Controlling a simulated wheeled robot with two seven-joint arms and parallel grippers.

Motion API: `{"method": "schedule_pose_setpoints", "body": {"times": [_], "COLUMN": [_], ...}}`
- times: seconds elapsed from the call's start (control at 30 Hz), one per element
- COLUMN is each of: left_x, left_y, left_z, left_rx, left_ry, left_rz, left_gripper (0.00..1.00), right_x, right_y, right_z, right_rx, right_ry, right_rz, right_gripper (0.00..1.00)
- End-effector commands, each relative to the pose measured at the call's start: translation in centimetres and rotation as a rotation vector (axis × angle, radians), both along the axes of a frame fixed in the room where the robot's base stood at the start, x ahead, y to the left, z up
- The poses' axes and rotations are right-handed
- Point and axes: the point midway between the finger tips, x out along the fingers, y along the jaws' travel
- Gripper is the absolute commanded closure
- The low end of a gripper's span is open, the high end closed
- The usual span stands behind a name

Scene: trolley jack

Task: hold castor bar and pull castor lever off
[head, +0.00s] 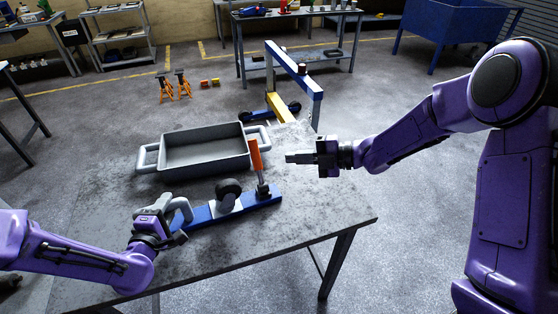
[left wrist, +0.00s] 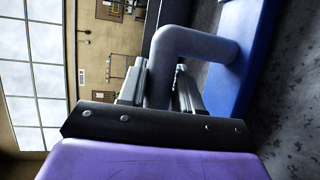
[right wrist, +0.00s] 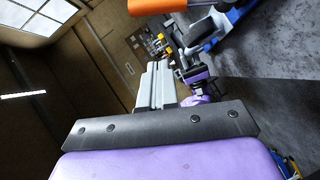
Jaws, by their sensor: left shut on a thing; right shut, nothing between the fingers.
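The castor bar (head: 245,203) is a blue bar lying on the table, with a dark castor wheel (head: 228,187) near its middle. A grey bent handle (head: 183,206) rises at its left end. The orange-gripped castor lever (head: 255,156) stands nearly upright near its right end. My left gripper (head: 172,228) is shut on the grey handle, which shows between its fingers in the left wrist view (left wrist: 195,42). My right gripper (head: 298,157) is shut and empty, to the right of the lever and apart from it. The orange grip shows at the top of the right wrist view (right wrist: 155,6).
A grey two-handled tray (head: 205,152) stands behind the bar on the table (head: 330,222). The table's right front is clear. Beyond the table stand a blue and yellow frame (head: 296,70), orange jack stands (head: 174,86), a workbench (head: 293,15) and a blue bin (head: 450,30).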

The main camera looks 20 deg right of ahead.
Motion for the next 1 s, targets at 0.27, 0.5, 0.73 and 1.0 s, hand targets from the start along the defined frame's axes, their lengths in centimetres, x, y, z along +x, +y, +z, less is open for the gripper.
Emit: {"method": "schedule_pose_setpoints", "body": {"times": [0.27, 0.5, 0.73, 1.0], "left_x": [0.0, 0.0, 0.0, 0.0], "left_y": [0.0, -0.1, -0.1, 0.0], "left_z": [-0.1, 0.0, 0.0, 0.0], "left_rx": [0.000, 0.000, 0.000, 0.000], "left_ry": [0.001, 0.001, 0.001, 0.000], "left_rz": [0.000, -0.002, -0.003, -0.001], "left_gripper": [1.00, 1.00, 0.63, 0.36], "right_x": [-2.1, -2.4, -2.4, -2.4], "right_y": [-3.7, -4.2, -4.2, -4.1], "right_z": [1.3, 1.3, 1.3, 1.3], "right_rx": [0.000, -0.001, -0.001, -0.001], "right_ry": [-0.001, 0.001, 0.001, 0.000], "right_rz": [-0.001, -0.001, -0.001, 0.001], "right_gripper": [1.00, 1.00, 1.00, 1.00]}}
